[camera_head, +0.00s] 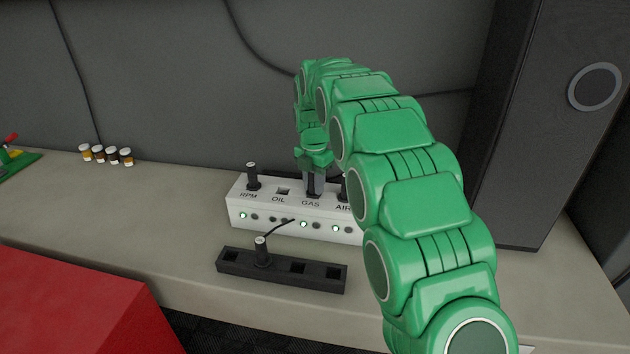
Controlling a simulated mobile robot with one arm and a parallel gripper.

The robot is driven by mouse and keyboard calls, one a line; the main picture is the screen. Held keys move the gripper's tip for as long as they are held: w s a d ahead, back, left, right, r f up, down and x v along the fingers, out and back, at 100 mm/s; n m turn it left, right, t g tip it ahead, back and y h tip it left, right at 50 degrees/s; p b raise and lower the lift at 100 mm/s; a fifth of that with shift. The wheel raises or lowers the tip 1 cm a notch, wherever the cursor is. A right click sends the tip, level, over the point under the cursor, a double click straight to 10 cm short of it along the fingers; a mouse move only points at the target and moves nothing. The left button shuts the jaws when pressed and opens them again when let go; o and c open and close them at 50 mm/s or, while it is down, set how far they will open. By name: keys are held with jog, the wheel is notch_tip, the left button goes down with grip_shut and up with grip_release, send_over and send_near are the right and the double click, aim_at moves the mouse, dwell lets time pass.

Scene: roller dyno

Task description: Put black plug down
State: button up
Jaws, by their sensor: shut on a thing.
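A white panel (240,209) labelled RPM, OIL, GAS and AIR stands on the grey counter. My gripper (313,182) points down at its GAS position, shut on a dark plug; the fingers and plug blend together, and I cannot tell how deep the plug sits. A black plug (252,177) stands upright at RPM. The OIL socket (283,190) is empty. Another black plug (344,188) at AIR is partly hidden by my arm. A black rack (318,283) lies in front of the panel, holding a plug (262,250) with a cable; its other visible slots are empty.
Several small jars (112,155) stand at the back left of the grey counter (110,205). A red block (70,305) is at the front left. A dark cabinet (560,110) rises at the right.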

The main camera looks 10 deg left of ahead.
jog(key=shift+f, duration=0.1)
jog(key=o, duration=0.9)
notch_tip(320, 180, up, 12)
jog(key=shift+r, duration=0.4)
